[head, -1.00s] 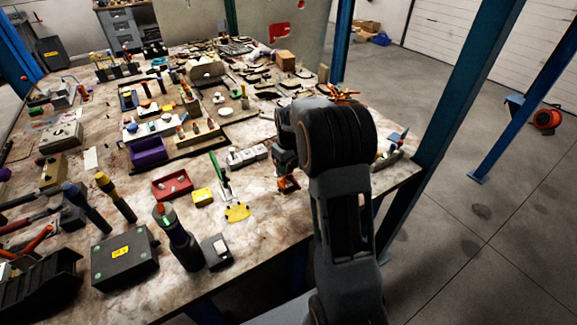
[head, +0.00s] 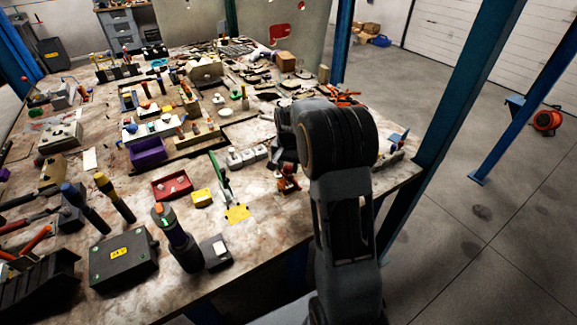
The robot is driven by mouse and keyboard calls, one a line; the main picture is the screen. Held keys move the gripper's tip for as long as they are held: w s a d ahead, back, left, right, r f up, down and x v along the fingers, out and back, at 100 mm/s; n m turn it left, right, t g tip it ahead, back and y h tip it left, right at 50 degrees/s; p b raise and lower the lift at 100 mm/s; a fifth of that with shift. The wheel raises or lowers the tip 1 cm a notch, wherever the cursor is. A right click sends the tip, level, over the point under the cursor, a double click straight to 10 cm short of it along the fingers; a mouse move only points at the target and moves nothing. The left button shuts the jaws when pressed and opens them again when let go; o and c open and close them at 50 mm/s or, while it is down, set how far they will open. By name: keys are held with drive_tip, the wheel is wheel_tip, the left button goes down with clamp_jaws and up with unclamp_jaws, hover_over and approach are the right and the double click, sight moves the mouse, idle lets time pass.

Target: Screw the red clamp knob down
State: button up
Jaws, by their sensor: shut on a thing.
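My gripper (head: 287,166) is at the front right of the workbench, left of my big arm joint, pointing down. Its jaws are small and dark in this view. A small red-orange clamp part (head: 289,184) sits right at and below the jaws. The jaws are shut at the red clamp knob on top of it, which they mostly cover. The thread and the gap under the knob are too small to make out.
A blue post (head: 461,95) rises beyond the bench's right edge.

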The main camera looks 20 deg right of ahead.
sight(288, 168)
drive_tip(key=m, duration=0.7)
drive_tip(key=shift+w+r, duration=0.15)
drive_tip(key=shift+r, duration=0.1)
drive_tip(key=m, duration=0.3)
drive_tip(key=shift+m, duration=2.1)
drive_tip(key=o, duration=0.7)
drive_tip(key=shift+o, duration=0.3)
drive_tip(key=shift+f, duration=0.15)
wheel_tip(288, 168, up, 14)
drive_tip(key=shift+b, duration=0.35)
